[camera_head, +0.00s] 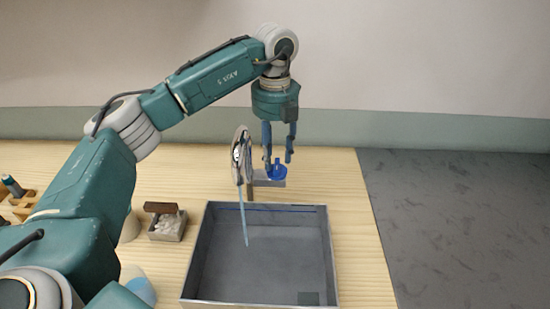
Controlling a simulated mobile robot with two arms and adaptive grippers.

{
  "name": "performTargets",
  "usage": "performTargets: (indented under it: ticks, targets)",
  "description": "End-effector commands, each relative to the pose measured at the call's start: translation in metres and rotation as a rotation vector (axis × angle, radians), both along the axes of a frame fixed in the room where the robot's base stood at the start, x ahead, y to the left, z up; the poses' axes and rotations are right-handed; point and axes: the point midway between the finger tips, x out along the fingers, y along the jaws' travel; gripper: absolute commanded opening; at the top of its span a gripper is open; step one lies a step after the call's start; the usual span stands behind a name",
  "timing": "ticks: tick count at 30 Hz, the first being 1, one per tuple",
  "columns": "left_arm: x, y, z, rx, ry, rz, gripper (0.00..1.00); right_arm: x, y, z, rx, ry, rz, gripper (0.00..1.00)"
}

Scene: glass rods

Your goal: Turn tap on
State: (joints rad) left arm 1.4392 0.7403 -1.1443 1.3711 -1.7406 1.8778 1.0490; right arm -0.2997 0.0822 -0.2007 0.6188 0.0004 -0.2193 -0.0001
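The tap stands behind the far edge of a grey sink basin (205,255). It has a curved grey spout (239,156) and a blue knob (281,171) on a grey block (263,182) at its right. A thin light-blue strand, which looks like water (244,222), runs from the spout into the basin. My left gripper (279,159) points down, just above and at the knob. Its two blue fingers are apart, with nothing visible between them. I cannot tell whether a finger touches the knob. My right gripper is not in view.
A small box with pale contents and a brown block (161,208) on top stands left of the basin. A wooden rack (22,203) is at the far left. A light-blue rounded item (141,288) is partly hidden by my arm. The wooden counter's right strip is clear.

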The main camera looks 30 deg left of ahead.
Motion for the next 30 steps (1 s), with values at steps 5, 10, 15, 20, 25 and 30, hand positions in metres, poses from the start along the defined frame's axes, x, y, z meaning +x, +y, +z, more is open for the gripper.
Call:
performTargets:
  ticks: [5,10,15,20,25,30]
  targets:
    - [0.001,0.0,0.042,-0.001,-0.007,0.001,0.38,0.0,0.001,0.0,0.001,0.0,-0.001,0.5]
    - [0.001,0.0,0.076,0.0,-0.006,0.002,0.38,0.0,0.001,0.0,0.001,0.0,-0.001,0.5]
    - [0.001,0.001,0.096,0.001,-0.006,0.002,0.38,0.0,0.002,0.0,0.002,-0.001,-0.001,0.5]
    - [0.001,0.001,0.101,0.0,-0.004,0.002,0.38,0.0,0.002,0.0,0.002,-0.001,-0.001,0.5]
    - [0.001,0.001,0.101,0.0,-0.004,0.002,0.38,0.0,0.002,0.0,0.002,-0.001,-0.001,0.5]
    - [0.001,0.001,0.101,0.0,-0.004,0.002,0.38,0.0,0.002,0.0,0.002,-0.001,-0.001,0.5]
